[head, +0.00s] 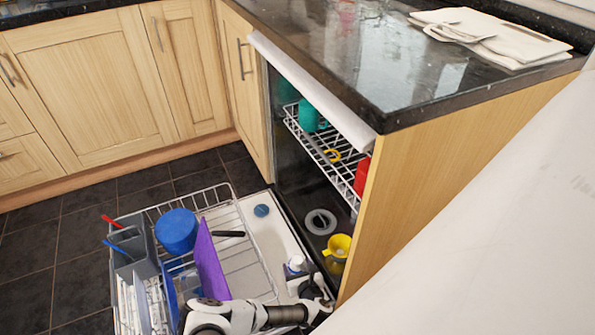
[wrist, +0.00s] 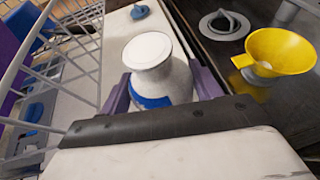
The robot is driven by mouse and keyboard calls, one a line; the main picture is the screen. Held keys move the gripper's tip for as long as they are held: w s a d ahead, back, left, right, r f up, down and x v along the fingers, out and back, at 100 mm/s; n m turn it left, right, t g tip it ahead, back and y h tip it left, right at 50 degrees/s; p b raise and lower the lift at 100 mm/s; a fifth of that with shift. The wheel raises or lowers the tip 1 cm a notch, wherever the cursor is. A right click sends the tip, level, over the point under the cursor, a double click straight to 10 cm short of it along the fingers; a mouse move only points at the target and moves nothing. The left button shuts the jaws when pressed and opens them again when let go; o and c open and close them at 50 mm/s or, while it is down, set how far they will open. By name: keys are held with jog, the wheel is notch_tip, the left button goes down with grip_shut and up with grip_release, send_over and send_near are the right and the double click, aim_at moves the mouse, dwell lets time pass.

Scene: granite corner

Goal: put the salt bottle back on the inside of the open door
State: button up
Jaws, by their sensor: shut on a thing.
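The salt bottle (wrist: 158,72) is white with a blue label and a pale round top. In the wrist view it stands between the two fingers of my gripper (wrist: 163,92), which is shut on it. In the head view the bottle (head: 296,265) shows small beside my gripper (head: 305,285), near the dishwasher opening. The open door (head: 262,238) lies flat, its pale inside face up, partly under the pulled-out rack. The bottle's base is hidden, so I cannot tell whether it touches the door.
A yellow funnel (head: 338,246) stands in the tub, near a grey ring (head: 320,222). A blue cap (head: 261,210) lies on the door. The lower rack (head: 250,228) holds a blue bowl (head: 177,231) and a purple board (head: 209,262).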

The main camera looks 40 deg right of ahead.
jog(key=shift+f, duration=0.75)
jog(key=shift+f, duration=0.15)
jog(key=o, duration=1.4)
jog(key=p+v, duration=0.3)
jog(key=v, duration=0.9)
